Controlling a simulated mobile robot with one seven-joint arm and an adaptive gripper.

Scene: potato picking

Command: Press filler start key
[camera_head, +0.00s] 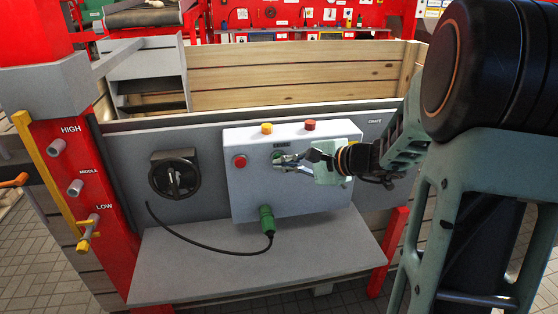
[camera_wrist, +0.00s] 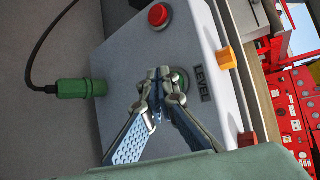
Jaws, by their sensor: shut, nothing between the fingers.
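A green round key (camera_wrist: 180,78), beside the label LEVEL (camera_wrist: 202,83), is partly hidden by my fingers. No visible label names a filler start key. My gripper (camera_head: 277,160) is shut and empty, with its fingertips (camera_wrist: 163,76) in front of the green key. Whether they touch it, I cannot tell.
A yellow button (camera_head: 267,128) and a red one (camera_head: 310,125) stand on the box top. A green plug (camera_head: 266,218) with a black cable is at its bottom. A black rotary switch (camera_head: 174,175) is to the left. The grey shelf (camera_head: 200,270) below is mostly clear.

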